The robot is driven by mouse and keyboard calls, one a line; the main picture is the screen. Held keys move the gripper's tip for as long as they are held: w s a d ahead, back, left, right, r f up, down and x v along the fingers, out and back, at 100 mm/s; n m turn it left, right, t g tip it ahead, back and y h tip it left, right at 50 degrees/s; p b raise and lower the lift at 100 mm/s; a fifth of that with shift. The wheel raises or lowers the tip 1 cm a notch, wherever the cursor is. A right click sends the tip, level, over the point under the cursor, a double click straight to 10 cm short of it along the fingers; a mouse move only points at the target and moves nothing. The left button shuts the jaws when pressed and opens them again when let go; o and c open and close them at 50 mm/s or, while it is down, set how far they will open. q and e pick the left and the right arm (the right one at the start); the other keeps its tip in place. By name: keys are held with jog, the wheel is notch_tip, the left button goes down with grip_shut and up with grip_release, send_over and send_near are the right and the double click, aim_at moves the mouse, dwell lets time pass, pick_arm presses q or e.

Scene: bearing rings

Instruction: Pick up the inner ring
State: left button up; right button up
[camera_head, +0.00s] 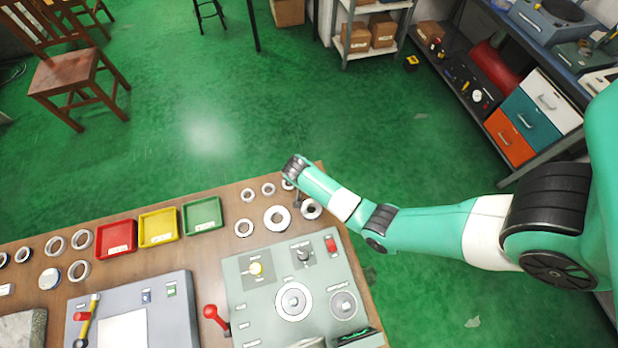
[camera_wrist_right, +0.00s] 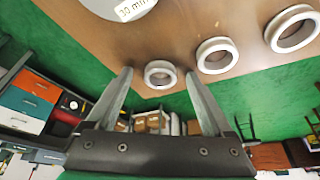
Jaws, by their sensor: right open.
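Several metal rings lie on the wooden table. A back row of small rings includes a left one (camera_head: 248,195), a middle one (camera_head: 268,189) and a right one (camera_head: 287,185), the last partly hidden by my right arm. Which is the inner ring is not marked. My right gripper (camera_head: 297,200) is above the table's far right corner, its fingers small in the head view. In the right wrist view, the gripper (camera_wrist_right: 160,80) is open and empty, with one small ring (camera_wrist_right: 160,74) showing between its fingertips, apparently untouched. My left gripper is not in view.
Red (camera_head: 115,238), yellow (camera_head: 158,227) and green (camera_head: 202,214) trays stand to the left. A white disc marked 30 mm (camera_wrist_right: 125,8) shows in the wrist view. The table edge is close.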

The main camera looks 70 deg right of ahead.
grip_shut()
dwell(0.4)
jog(key=shift+r, duration=0.15)
